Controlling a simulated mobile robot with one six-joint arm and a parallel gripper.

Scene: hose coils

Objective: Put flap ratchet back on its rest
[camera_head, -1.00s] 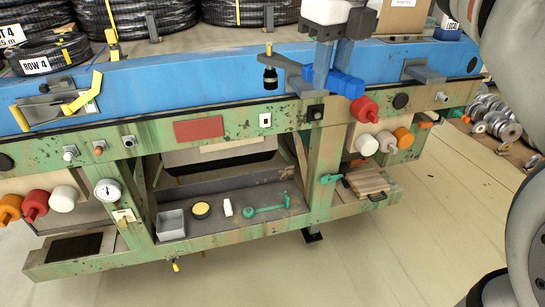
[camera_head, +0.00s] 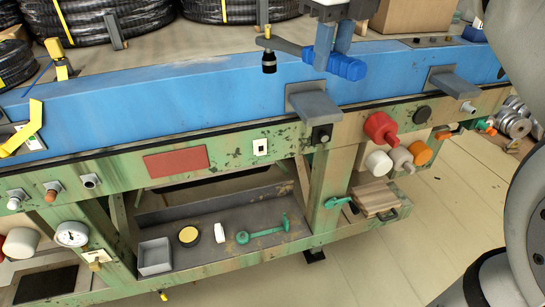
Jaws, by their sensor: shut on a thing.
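The flap ratchet has a blue ribbed handle (camera_head: 347,67), a grey bar and a black socket (camera_head: 269,61) hanging at its left end. My gripper (camera_head: 332,48) is shut on it near the handle, with the bar lying roughly level. It appears in front of the blue beam (camera_head: 190,95), apart from it as far as I can tell. Two grey brackets stick out from the beam: one (camera_head: 312,102) just below the ratchet in the picture, the other (camera_head: 450,82) to the right. I cannot tell for sure that they are the rest.
Below the beam, a shelf tray (camera_head: 215,260) holds a grey box, a yellow disc, a white piece and a green tool (camera_head: 262,232). Red, white and orange knobs (camera_head: 380,128) stick out from the green frame. Black hose coils (camera_head: 105,18) stand behind. Floor is free at lower right.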

